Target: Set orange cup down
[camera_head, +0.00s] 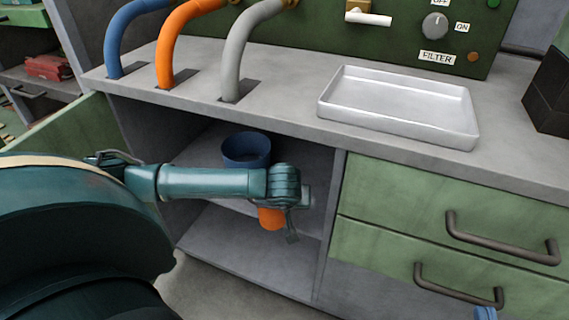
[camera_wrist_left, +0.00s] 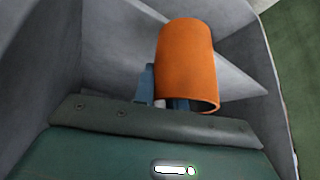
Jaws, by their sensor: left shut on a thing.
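The orange cup (camera_head: 271,218) shows just below my left wrist in the head view, at the open cupboard, mostly hidden by my arm. In the left wrist view the orange cup (camera_wrist_left: 186,62) is large and clear. My left gripper (camera_wrist_left: 165,92) is shut on it, with blue fingers at its side. I cannot tell whether the cup touches the shelf. A blue cup (camera_head: 246,150) stands on the cupboard's upper shelf (camera_head: 205,152), behind my left arm. Only a blue tip of my right gripper (camera_head: 485,313) shows at the bottom edge, so its opening is hidden.
The cupboard's side walls and divider (camera_head: 330,225) are close around my left gripper. A lower shelf (camera_head: 240,250) lies below. A metal tray (camera_head: 400,103) sits on the counter above. Drawers with handles (camera_head: 500,240) are at right. An open green door (camera_head: 75,135) is at left.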

